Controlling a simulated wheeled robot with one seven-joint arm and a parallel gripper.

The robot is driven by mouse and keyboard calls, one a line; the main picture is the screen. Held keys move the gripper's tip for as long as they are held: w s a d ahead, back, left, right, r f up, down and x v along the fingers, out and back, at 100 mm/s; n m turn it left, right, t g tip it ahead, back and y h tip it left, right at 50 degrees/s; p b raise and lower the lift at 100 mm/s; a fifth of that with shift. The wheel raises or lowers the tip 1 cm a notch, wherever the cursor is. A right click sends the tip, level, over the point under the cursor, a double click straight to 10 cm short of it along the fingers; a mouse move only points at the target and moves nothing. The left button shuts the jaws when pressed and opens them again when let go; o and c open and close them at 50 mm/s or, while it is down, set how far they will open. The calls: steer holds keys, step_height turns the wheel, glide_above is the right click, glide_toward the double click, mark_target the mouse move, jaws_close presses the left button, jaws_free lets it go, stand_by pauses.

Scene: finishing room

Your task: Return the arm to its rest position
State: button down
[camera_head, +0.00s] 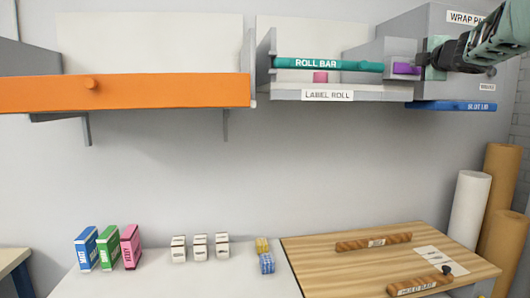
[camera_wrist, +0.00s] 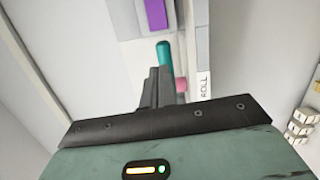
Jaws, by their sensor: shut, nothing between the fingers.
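My gripper (camera_head: 422,62) is at the upper right of the head view, in front of the wall unit and close to the purple block (camera_head: 405,68). In the wrist view my gripper (camera_wrist: 155,84) shows its dark fingers together, with nothing held. The teal roll bar (camera_head: 330,64) lies along the label roll shelf (camera_head: 285,94), and its end shows just beyond the fingers in the wrist view (camera_wrist: 164,54). Whether the fingers touch the bar, I cannot tell. My green arm reaches in from the upper right corner.
An orange bar front (camera_head: 130,92) spans the left shelf. The blue slot lid (camera_head: 450,106) sits below the wrap unit (camera_head: 425,20). Below are small boxes (camera_head: 200,247), a wooden board (camera_head: 330,265) with two bars, and tall rolls (camera_head: 468,210). The wall between is clear.

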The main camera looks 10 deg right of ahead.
steer(key=a+f+m+g+y+b, duration=0.35)
steer(key=a+f+m, duration=0.35)
steer(key=a+f, duration=1.6)
steer(key=s+a+f+g+y+b, duration=0.1)
steer(key=s+a+f+g, duration=0.2)
steer(key=s+a+f, duration=0.4)
steer(key=s+a+f+g+y+b, duration=0.1)
steer(key=s+a+f+g, duration=0.25)
steer(key=a+f, duration=0.45)
steer(key=s+a+f+g+b, duration=0.1)
steer(key=s+f, duration=0.4)
steer(key=s, duration=0.5)
steer(key=s+a+f+g+b, duration=0.1)
steer(key=s+a+f+g, duration=0.3)
steer(key=s, duration=0.7)
steer(key=s+a+f+g+b, duration=0.1)
steer(key=s+a+f, duration=0.3)
steer(key=s, duration=0.6)
step_height(320, 180, down, 2)
steer(key=shift+s+a+f+m+g, duration=0.2)
steer(key=shift+a+m+g, duration=0.2)
steer(key=shift+g, duration=0.5)
